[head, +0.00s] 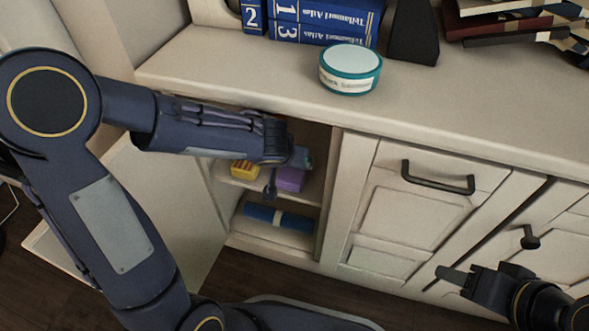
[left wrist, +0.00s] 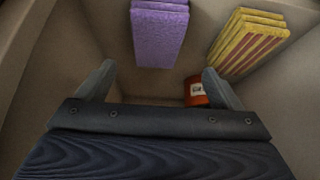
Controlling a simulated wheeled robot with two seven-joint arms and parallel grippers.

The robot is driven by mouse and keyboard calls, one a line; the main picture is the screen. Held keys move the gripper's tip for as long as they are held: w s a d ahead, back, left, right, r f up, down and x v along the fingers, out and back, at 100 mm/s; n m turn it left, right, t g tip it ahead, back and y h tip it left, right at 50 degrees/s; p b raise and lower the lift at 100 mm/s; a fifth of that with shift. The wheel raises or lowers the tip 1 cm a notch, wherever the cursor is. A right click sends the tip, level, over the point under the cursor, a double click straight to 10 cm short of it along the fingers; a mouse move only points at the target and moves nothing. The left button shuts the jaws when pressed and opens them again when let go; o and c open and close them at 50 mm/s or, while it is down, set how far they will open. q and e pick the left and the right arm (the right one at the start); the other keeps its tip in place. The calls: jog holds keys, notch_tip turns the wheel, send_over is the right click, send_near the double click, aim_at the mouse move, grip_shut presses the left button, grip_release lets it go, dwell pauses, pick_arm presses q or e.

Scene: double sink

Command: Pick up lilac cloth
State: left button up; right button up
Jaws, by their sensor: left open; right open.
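The lilac cloth (head: 289,180) is a folded purple block on the upper shelf inside the open cabinet, partly hidden by my left gripper in the head view. It also shows at the top of the left wrist view (left wrist: 159,35), near the middle between the finger directions. My left gripper (left wrist: 158,84) is open and empty, reaching into the cabinet; the cloth appears apart from its fingers. My right gripper (head: 458,276) is open and empty, low in front of the closed cabinet fronts at the right.
A yellow and red folded stack (left wrist: 248,42) sits beside the cloth, with an orange container (left wrist: 195,92) nearby. A blue roll (head: 279,218) lies on the lower shelf. The cabinet sides and the counter edge (head: 250,98) closely bound my left arm. A teal tin (head: 350,70) stands on the counter.

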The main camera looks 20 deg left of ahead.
pick_arm(q)
jog(key=b+x, duration=0.1)
jog(key=x, duration=0.1)
jog(key=b+x, duration=0.1)
jog(key=x, duration=0.4)
jog(key=shift+d+f+b, duration=0.25)
jog(key=shift+f+b, duration=0.15)
jog(key=shift+f, duration=0.05)
jog(key=shift+w+f, duration=0.3)
jog(key=shift+f, duration=0.1)
jog(key=c, duration=1.1)
